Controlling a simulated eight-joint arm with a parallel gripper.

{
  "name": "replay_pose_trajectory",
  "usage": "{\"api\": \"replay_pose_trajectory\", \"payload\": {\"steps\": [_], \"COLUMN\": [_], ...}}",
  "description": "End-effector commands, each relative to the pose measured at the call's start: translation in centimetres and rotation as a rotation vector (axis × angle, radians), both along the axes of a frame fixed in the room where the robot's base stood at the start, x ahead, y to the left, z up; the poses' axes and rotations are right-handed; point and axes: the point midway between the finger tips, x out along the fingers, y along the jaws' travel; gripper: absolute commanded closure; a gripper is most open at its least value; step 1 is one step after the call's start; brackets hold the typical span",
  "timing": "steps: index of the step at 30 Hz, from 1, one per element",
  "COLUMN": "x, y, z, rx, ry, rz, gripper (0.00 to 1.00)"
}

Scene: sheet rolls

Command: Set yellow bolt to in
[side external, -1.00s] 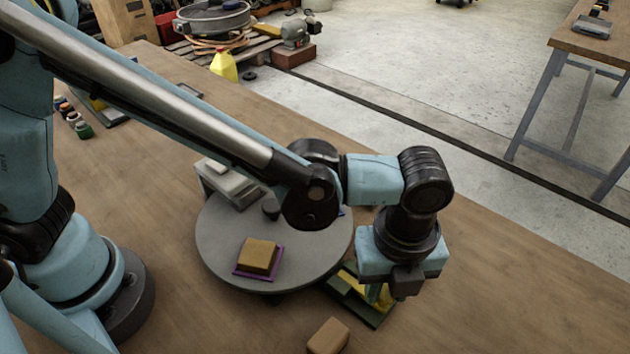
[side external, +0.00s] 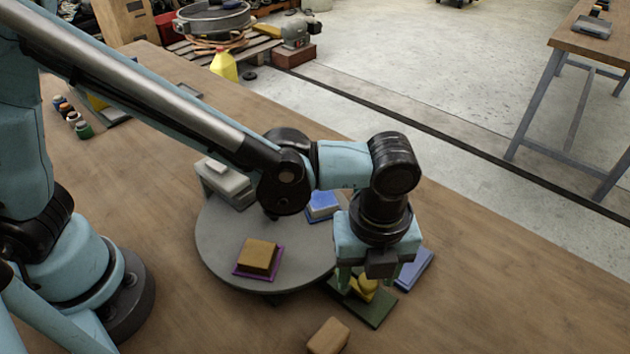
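A yellow piece (side external: 369,291), which looks like the yellow bolt, sits on a dark green plate (side external: 377,313) at the right edge of the round grey disc. My gripper (side external: 370,280) points down just above and behind it. Its fingers stand apart, one on the left of the yellow piece and one toward the right. The gripper body hides the back of the plate and part of the bolt. I cannot tell whether a finger touches the bolt, nor how far in it sits.
The round grey disc (side external: 222,240) carries a tan block (side external: 258,254) on a purple base and a blue block (side external: 322,206). A grey stepped block (side external: 225,182) stands at its back. A blue plate (side external: 415,268) lies right of my gripper. A brown block (side external: 328,337) lies in front.

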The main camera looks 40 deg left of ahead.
Motion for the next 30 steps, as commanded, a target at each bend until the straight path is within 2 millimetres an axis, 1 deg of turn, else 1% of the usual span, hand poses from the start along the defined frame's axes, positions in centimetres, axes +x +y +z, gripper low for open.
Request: {"api": "replay_pose_trajectory", "payload": {"steps": [7, 11, 14, 24, 30], "x": [0.0, 0.0, 0.0, 0.0, 0.0], "y": [-0.1, -0.2, -0.2, -0.1, -0.1], "z": [0.1, 0.9, 2.2, 8.1, 10.7], "rx": [-0.004, -0.004, -0.004, -0.003, -0.002], "ry": [-0.001, -0.001, -0.001, 0.000, -0.001], "rz": [-0.001, -0.002, -0.002, -0.001, -0.001], "gripper": [0.43, 0.43, 0.43, 0.43, 0.43]}}
